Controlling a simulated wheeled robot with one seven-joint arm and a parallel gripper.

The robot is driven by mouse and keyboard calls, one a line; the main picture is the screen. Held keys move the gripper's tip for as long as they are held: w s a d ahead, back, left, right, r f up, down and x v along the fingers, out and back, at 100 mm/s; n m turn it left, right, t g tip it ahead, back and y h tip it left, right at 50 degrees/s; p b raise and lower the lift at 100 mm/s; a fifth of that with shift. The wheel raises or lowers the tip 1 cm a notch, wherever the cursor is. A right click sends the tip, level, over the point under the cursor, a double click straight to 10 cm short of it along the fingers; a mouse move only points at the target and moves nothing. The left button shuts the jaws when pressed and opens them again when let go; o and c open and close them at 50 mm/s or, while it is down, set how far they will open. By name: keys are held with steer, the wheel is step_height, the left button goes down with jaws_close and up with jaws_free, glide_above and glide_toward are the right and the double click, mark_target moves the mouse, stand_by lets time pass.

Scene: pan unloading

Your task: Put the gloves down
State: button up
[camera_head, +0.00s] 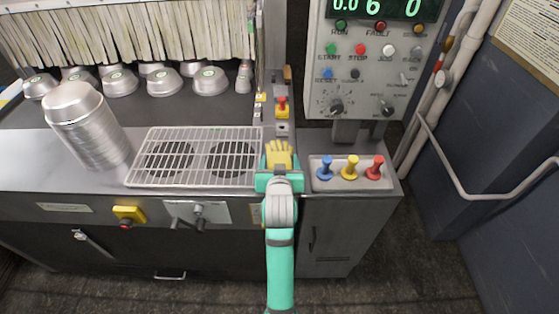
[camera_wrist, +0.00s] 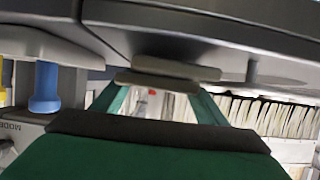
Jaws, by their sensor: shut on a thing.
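The yellow gloves (camera_head: 278,153) are at the front end of my gripper (camera_head: 279,171) in the camera_head view, fingers pointing away from me. My gripper is shut on them. They show over the counter between the wire rack and the tray of coloured knobs; whether they touch the counter I cannot tell. In the camera_wrist view my gripper's green fingers (camera_wrist: 163,92) reach forward, and the gloves cannot be made out there.
A wire rack (camera_head: 195,157) lies left of my gripper, with stacked metal pans (camera_head: 88,125) beyond it. A tray (camera_head: 350,187) with blue, yellow and red knobs is close on the right. A control panel (camera_head: 372,65) stands behind it. A red button (camera_head: 282,103) is behind the gloves.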

steer(key=shift+f, duration=0.5)
